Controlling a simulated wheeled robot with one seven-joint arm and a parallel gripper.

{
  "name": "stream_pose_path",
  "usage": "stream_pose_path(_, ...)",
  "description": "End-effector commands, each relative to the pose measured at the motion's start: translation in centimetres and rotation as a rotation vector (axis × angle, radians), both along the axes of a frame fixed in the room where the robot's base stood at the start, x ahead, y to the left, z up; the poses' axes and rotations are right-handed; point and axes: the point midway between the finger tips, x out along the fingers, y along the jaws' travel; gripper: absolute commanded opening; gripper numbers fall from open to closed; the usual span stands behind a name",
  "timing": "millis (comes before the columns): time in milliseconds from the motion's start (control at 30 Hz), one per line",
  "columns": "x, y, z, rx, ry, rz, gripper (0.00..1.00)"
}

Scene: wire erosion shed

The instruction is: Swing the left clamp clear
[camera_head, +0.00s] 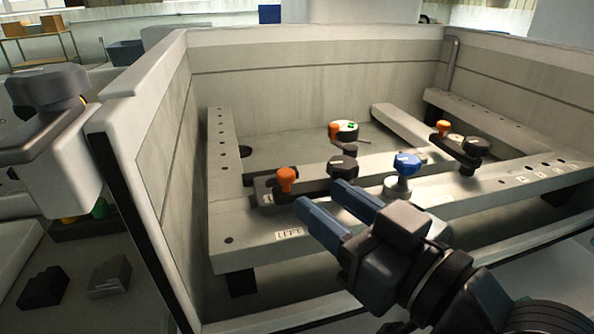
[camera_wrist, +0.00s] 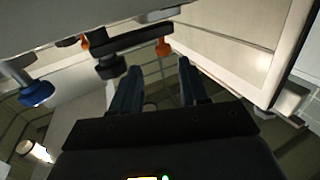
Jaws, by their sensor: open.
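The left clamp is a dark arm (camera_wrist: 132,40) lying across the front rail, behind the LEFT label (camera_head: 289,234). It has an orange knob (camera_head: 286,177) at its left end and a black knob (camera_head: 342,167) at its right. My gripper (camera_head: 319,197) is open and empty, its two blue fingers pointing at the clamp from the front. In the wrist view, the orange knob (camera_wrist: 163,46) appears just beyond and between the fingertips (camera_wrist: 158,66), apart from them. The black knob (camera_wrist: 110,68) lies left of both fingers. My fingers hide part of the front rail.
A blue knob (camera_head: 405,165) stands on the front rail, right of the clamp. The right clamp (camera_head: 458,143) has orange and black knobs. Another orange knob (camera_head: 335,131) stands beside a white disc (camera_head: 347,128) behind. Tank walls (camera_head: 160,150) enclose the rails.

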Motion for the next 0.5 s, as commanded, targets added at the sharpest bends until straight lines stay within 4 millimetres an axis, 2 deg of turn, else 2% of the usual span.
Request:
stream_pose_path(167,0.6,0.8,0.6,-0.003,-0.009,0.017,0.44)
stream_pose_path(500,4.4,3.9,0.6,-0.003,-0.007,0.017,0.44)
